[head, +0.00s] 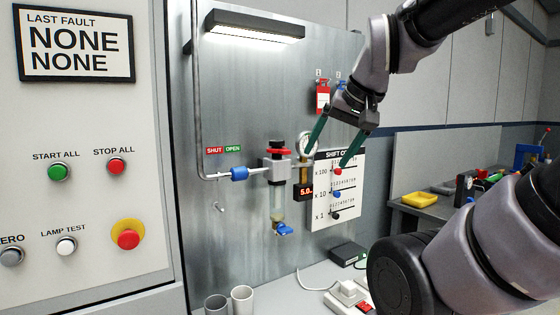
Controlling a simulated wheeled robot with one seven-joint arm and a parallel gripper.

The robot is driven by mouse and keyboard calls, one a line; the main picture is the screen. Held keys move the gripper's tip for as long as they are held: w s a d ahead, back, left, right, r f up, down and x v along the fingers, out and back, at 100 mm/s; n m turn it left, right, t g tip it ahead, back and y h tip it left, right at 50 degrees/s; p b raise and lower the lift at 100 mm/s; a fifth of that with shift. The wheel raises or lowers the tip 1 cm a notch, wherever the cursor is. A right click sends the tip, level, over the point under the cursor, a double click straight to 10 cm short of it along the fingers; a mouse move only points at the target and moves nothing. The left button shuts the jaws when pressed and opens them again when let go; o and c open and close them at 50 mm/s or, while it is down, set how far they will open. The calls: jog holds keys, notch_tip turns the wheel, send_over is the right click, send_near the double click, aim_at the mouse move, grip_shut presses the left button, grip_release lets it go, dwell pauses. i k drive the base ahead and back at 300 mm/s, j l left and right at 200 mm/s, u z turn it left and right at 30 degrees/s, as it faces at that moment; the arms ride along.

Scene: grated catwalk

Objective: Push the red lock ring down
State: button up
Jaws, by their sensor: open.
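The red lock ring (279,152) sits around the filter unit, just below its black knob (276,142), on the metal wall panel. The grey valve body (276,169) is under the ring, with a clear bowl (277,203) below. My gripper (327,156) is open, with its two green fingers spread and pointing down and left. It is to the right of the ring and apart from it in the picture, with nothing visible between the fingers. The fingers overlap the view of the shift counter board (350,205) and the edge of the gauge (305,144).
A blue fitting (239,173) and pipe run left of the filter unit. A digital readout (305,191) is right of it. Cups (242,299) and a black box (347,254) stand on the bench below. A button cabinet (90,110) is at left.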

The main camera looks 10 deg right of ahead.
aim_at(284, 150)
jog(key=k+j, duration=0.2)
jog(key=j, duration=0.2)
jog(key=k+j, duration=0.2)
jog(key=j, duration=0.25)
jog(key=k+j, duration=0.2)
jog(key=j, duration=0.2)
jog(key=z, duration=0.05)
